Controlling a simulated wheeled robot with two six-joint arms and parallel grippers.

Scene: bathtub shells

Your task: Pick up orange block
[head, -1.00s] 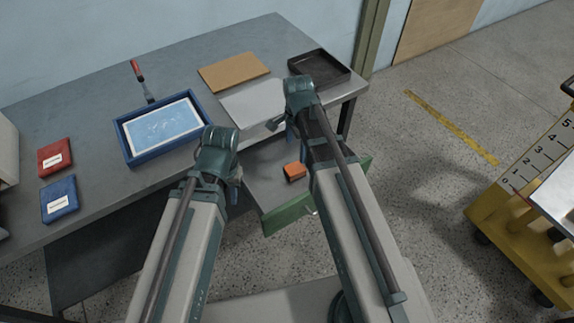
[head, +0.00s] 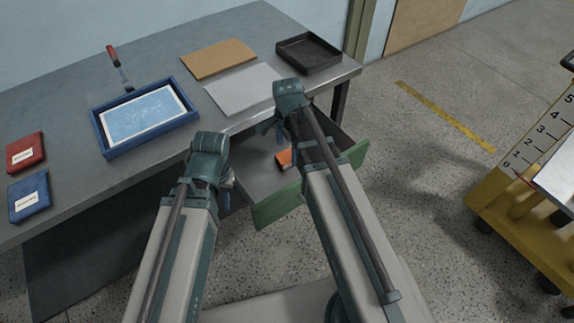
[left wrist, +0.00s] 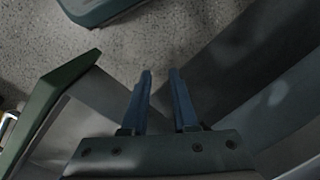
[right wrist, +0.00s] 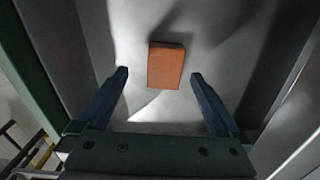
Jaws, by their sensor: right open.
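The orange block (head: 284,158) lies on the floor of an open drawer with a green front (head: 275,208). In the head view my right arm covers part of it. In the right wrist view the whole block (right wrist: 166,66) shows, ahead of my right gripper (right wrist: 159,74) and roughly midway between its fingertips. My right gripper is open and empty, over the drawer. My left gripper (left wrist: 160,72) has its fingers apart with nothing between them. It is near the left end of the drawer front; its fingertips are hidden in the head view.
On the grey table (head: 150,65) are a blue-framed tray (head: 100,133), a red-handled tool (head: 117,62), a brown board (head: 218,58), a grey sheet (head: 245,88), a black tray (head: 309,66), and red (head: 25,139) and blue (head: 28,211) packs. A yellow cart (head: 500,190) stands right.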

